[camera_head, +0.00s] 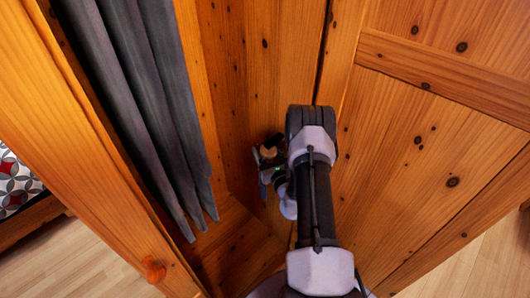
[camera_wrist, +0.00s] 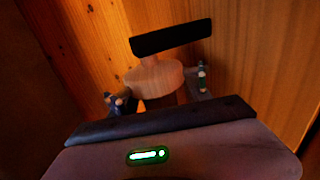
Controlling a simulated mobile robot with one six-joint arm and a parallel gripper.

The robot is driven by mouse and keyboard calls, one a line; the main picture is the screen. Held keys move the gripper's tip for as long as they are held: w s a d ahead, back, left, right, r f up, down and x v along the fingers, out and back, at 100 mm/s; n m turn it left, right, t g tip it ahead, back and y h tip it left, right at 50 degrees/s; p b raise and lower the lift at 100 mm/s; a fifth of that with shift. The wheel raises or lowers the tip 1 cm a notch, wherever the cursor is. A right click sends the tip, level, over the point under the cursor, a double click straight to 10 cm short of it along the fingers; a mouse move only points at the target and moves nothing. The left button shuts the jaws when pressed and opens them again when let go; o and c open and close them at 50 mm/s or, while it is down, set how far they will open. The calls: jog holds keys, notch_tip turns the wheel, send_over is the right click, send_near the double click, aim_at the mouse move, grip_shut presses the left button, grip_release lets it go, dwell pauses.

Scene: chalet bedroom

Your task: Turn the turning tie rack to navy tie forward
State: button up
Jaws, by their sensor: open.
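The tie rack shows in the wrist view as a round pale wooden disc (camera_wrist: 155,82) on a darker post. A very dark bar-like piece (camera_wrist: 172,36) sits at its far side; I cannot tell whether it is a tie or whether it is navy. My gripper (camera_wrist: 160,88) is open, with one finger left and one right of the disc's near part. I cannot tell whether either finger touches it. In the head view my gripper (camera_head: 268,170) is small and dark inside the wardrobe, largely hidden by my arm, and the rack is barely visible there.
Long dark grey garments (camera_head: 140,90) hang at the left in the wooden wardrobe. A wooden door panel (camera_head: 430,150) stands close at the right. Floor and patterned bedding (camera_head: 15,180) lie beyond.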

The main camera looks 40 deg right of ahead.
grip_shut()
jog(key=n+y+b, duration=0.1)
jog(key=y, duration=0.1)
jog(key=n+y+b, duration=0.1)
jog(key=n+y, duration=0.1)
jog(key=shift+a+f+t+y, duration=0.2)
jog(key=shift+t+y, duration=0.1)
jog(key=shift+t, duration=0.1)
jog(key=shift+a+r+n+y, duration=0.1)
jog(key=shift+a+n+y, duration=0.1)
jog(key=shift+n+y, duration=0.35)
jog(key=shift+a+r+n+y, duration=0.1)
jog(key=shift+a+n+y, duration=0.15)
jog(key=shift+y, duration=0.5)
grip_release()
jog(key=shift+w+r, duration=0.1)
